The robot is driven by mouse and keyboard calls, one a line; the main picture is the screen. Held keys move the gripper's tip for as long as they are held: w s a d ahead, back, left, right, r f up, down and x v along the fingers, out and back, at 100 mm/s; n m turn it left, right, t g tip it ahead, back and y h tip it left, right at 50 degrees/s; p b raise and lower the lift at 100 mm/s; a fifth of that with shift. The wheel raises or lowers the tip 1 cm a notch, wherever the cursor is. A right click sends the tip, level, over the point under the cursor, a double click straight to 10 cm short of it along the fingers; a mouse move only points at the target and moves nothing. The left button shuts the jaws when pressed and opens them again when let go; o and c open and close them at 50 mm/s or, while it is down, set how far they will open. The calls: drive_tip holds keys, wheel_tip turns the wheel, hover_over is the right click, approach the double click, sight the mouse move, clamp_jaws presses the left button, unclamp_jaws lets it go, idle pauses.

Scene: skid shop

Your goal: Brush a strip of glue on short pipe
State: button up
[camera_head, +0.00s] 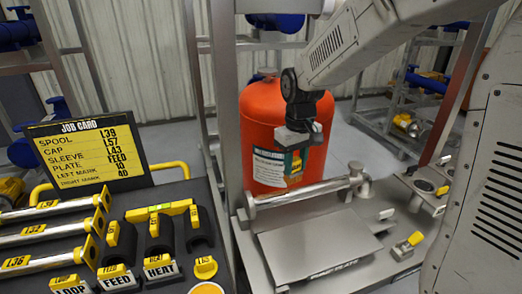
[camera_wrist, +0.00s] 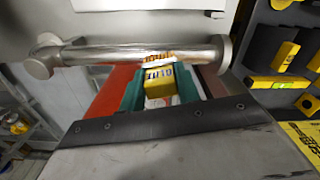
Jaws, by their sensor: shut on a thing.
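The short pipe, bare metal with a flange or tee at its ends, lies level above the bench in the head view (camera_head: 300,193) and spans the top of the wrist view (camera_wrist: 110,57). My gripper (camera_head: 292,165) is above and behind it in the head view. In the wrist view its green fingers (camera_wrist: 170,92) are shut on a yellow glue applicator (camera_wrist: 158,85) with a dark label. The applicator's pale end is close to the pipe's middle; I cannot tell if it touches. Yellow-orange marks show on the pipe there, perhaps glue or a reflection.
A grey plate (camera_head: 318,246) lies on the bench below the pipe. A large orange tank (camera_head: 257,120) stands behind. At left are a job card (camera_head: 85,150), several labelled pipes (camera_head: 45,232) and black holders (camera_head: 160,240). A small yellow-handled item (camera_head: 408,243) sits right.

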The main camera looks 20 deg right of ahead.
sight(295, 160)
drive_tip(key=shift+r, duration=1.5)
